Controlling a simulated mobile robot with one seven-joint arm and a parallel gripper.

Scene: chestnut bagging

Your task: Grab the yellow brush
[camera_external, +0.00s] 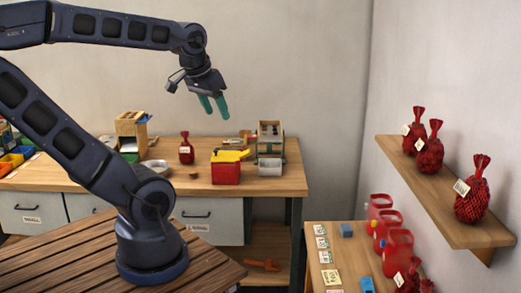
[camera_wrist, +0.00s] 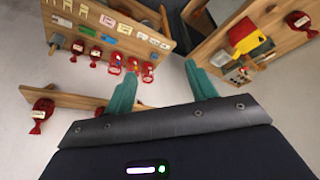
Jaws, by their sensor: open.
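The yellow brush (camera_external: 231,155) lies across the top of a red box (camera_external: 226,173) on the back workbench. In the wrist view the yellow brush (camera_wrist: 258,50) shows at the upper right, beside the red box (camera_wrist: 241,31). My gripper (camera_external: 214,105) has teal fingers and hangs in the air above the bench, apart from the brush. In the wrist view my gripper (camera_wrist: 160,84) is open, with nothing between its fingers. The brush lies outside the finger gap, up and to the right.
A red mesh bag (camera_external: 186,148) and a metal dish (camera_external: 155,167) stand left of the red box. Red bags fill the wall shelf (camera_external: 455,220). An orange tool (camera_external: 262,265) lies on the lower shelf.

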